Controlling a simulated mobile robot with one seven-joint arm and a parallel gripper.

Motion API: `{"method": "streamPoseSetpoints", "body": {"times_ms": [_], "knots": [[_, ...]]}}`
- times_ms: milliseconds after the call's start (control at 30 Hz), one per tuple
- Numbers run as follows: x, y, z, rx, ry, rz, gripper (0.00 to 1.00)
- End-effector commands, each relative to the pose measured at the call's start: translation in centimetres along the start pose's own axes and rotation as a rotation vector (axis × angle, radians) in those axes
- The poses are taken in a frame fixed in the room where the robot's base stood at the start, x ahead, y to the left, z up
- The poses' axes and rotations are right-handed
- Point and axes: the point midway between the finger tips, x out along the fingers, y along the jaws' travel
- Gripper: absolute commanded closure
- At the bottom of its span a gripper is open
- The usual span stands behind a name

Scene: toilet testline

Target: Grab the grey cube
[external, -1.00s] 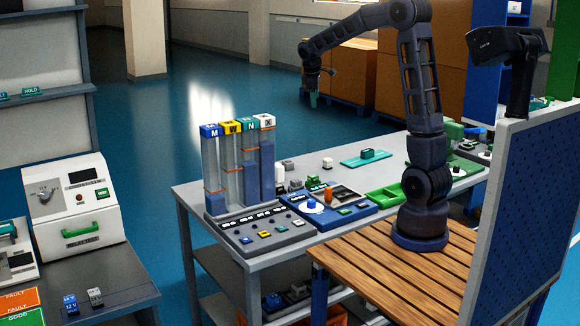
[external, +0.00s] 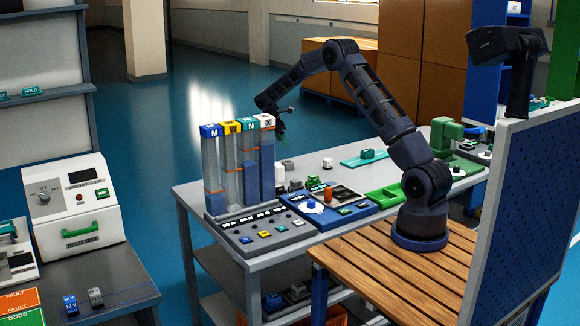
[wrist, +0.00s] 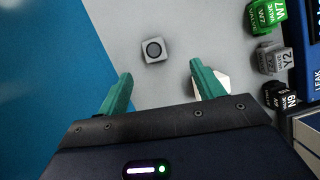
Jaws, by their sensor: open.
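A grey cube (wrist: 154,49) with a dark ring on its top lies on the grey table top in the wrist view, just beyond and between my fingertips. What looks like the same cube shows small behind the tube rack in the external view (external: 287,165). My gripper (wrist: 160,70) is open and empty, its two green fingers apart. In the external view my gripper (external: 281,128) hangs above the table, behind the tall tubes. A white block (wrist: 222,84) is partly hidden behind the right finger.
Green (wrist: 265,16), grey (wrist: 272,60) and black (wrist: 278,95) labelled blocks stand at the right in the wrist view. The tall tube rack (external: 237,165) stands close to the arm's end. The table's edge and blue floor (wrist: 45,60) are at the left.

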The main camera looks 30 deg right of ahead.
Motion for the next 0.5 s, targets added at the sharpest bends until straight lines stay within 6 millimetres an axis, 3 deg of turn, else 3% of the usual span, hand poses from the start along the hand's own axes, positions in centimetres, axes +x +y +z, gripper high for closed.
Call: {"method": "streamPoseSetpoints", "body": {"times_ms": [200, 500], "knots": [[2.6, 1.2, -1.5, -0.057, -0.019, -0.009, 0.33], [5.3, 1.2, -1.6, -0.062, -0.021, -0.011, 0.33]]}}
